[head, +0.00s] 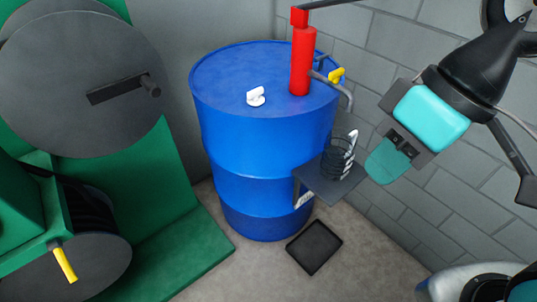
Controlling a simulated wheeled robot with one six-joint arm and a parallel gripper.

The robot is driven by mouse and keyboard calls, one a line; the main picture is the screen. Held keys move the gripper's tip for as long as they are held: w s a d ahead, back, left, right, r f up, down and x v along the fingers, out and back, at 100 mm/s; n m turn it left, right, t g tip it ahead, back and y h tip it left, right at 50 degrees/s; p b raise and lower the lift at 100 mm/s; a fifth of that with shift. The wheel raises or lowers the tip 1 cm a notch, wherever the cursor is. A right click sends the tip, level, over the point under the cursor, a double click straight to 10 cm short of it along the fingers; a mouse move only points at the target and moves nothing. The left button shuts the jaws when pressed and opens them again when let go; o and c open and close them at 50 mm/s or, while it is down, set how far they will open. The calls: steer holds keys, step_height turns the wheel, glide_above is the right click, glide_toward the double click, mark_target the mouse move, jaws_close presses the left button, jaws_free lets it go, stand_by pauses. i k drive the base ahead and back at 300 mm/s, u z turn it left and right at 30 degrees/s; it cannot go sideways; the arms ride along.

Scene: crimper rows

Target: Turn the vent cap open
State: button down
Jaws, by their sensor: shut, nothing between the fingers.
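The vent cap looks to be the small white cap (256,96) on the top of the blue drum (232,66), left of the red pump. It is too small here to tell how far it is turned. My gripper (388,162) is at the right, in front of the grey wall, well apart from the cap. Its fingers are shut with nothing held. The teal pad at its end hides part of the fingers.
A red pump (302,62) with a yellow-handled spout stands on the drum. A dark shelf (318,186) with a wire cup (339,160) juts from the drum's side. A black tray (314,247) lies on the floor. Green machinery (165,215) fills the left.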

mark_target(255, 93)
steer(key=k, duration=0.6)
steer(key=u, duration=0.7)
steer(key=i, duration=1.45)
steer(key=z, duration=0.6)
